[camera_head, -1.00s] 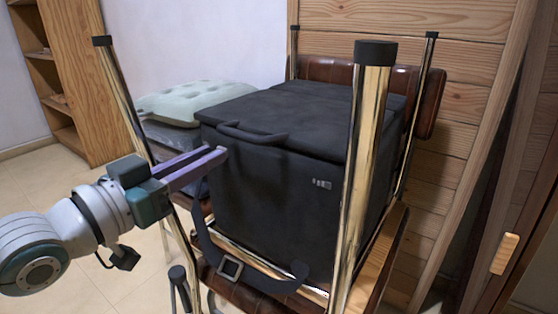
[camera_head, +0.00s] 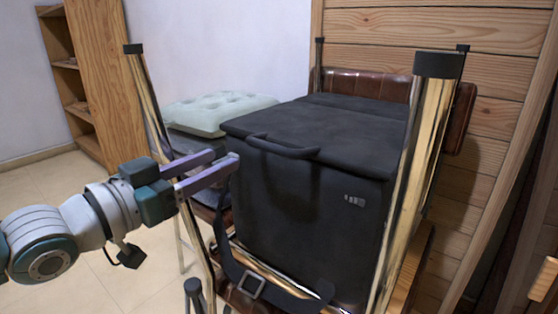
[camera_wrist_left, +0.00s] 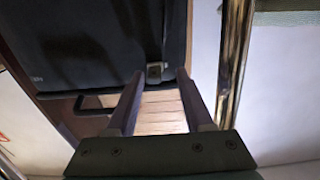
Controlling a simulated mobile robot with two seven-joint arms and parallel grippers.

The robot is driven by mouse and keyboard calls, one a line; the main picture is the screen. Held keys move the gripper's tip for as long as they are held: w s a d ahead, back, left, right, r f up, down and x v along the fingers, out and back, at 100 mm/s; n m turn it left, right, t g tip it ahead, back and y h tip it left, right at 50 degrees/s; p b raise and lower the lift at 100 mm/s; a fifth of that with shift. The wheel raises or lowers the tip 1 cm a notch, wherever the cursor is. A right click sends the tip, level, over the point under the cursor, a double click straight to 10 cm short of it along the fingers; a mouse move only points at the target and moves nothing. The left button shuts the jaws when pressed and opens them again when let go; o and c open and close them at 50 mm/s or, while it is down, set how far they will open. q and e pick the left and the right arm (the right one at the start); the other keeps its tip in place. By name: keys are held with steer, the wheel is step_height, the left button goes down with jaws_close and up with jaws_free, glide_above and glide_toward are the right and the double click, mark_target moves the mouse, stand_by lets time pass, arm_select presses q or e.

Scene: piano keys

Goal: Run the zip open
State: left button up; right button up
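A large black soft-sided bag (camera_head: 310,210) with a flat lid and a front handle (camera_head: 284,148) rests among brass-coloured posts. My left gripper (camera_head: 225,156) is open at its upper left front corner, fingers pointing toward it. In the left wrist view, the bag (camera_wrist_left: 90,40) fills the upper left. A small metal tab (camera_wrist_left: 155,72), seemingly the zip pull, shows at the bag's edge, between the tips of my open left gripper (camera_wrist_left: 160,74). I cannot tell whether the fingers touch it. The zip's line is not discernible in the head view. My right gripper is out of view.
A strap with a buckle (camera_head: 251,285) hangs below the bag. A pale tufted cushion (camera_head: 218,113) lies behind left. A wooden shelf (camera_head: 100,80) stands further back.

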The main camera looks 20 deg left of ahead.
arm_select(q)
steer(key=shift+d, duration=0.1)
steer(key=shift+s+a+p, duration=0.2)
steer(key=shift+s+p, duration=0.1)
steer(key=shift+s, duration=0.15)
steer(key=p+v, duration=0.2)
steer(key=v, duration=0.7)
steer(key=shift+p, duration=0.4)
